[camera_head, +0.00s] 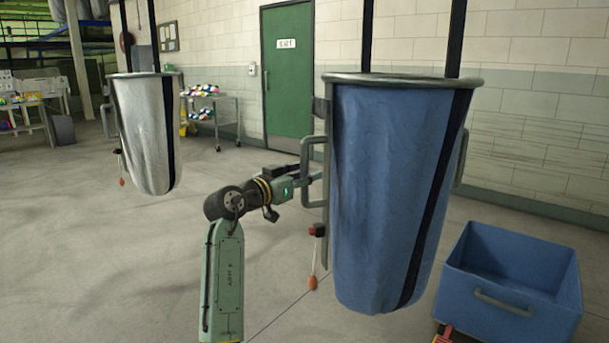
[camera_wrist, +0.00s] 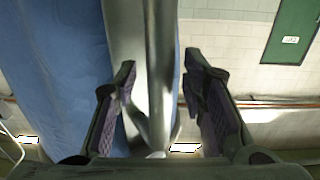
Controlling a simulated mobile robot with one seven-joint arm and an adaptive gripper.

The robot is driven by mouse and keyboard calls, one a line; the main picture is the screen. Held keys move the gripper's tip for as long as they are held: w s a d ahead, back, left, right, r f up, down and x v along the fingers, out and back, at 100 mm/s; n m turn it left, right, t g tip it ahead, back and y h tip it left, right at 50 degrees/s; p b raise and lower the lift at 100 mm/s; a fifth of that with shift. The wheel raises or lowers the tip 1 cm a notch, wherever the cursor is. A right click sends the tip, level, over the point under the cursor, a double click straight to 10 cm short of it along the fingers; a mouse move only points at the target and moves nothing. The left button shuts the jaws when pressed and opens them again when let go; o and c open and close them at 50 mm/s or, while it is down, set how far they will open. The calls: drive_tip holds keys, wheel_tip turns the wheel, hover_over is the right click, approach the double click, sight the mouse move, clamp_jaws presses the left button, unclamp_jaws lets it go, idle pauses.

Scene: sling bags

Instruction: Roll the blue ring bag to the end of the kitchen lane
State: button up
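The blue ring bag (camera_head: 385,190) hangs upright from dark straps, with a grey metal ring at its top and a grey handle (camera_head: 305,165) on its left side. My gripper (camera_head: 307,181) is at this handle, reaching in from the left. In the wrist view, the handle's grey bar (camera_wrist: 160,50) runs between the two fingers of my gripper (camera_wrist: 161,63). The fingers are apart, with gaps beside the bar, so the gripper looks open around it. The bag's blue cloth (camera_wrist: 55,75) fills the left of the wrist view.
A white ring bag (camera_head: 148,135) hangs further back at the left. A blue tub (camera_head: 510,290) stands at the lower right, close to the blue bag. A cart (camera_head: 222,120) stands by the wall near a green door (camera_head: 288,75). The floor between is open.

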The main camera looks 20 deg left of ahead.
drive_tip(key=shift+s, duration=0.1)
drive_tip(key=v, duration=1.2)
idle(0.6)
drive_tip(key=p+x, duration=0.4)
drive_tip(key=x, duration=0.7)
drive_tip(key=shift+r, duration=0.1)
drive_tip(key=shift+w+d, duration=0.2)
drive_tip(key=shift+w, duration=0.35)
drive_tip(key=shift+c, duration=0.6)
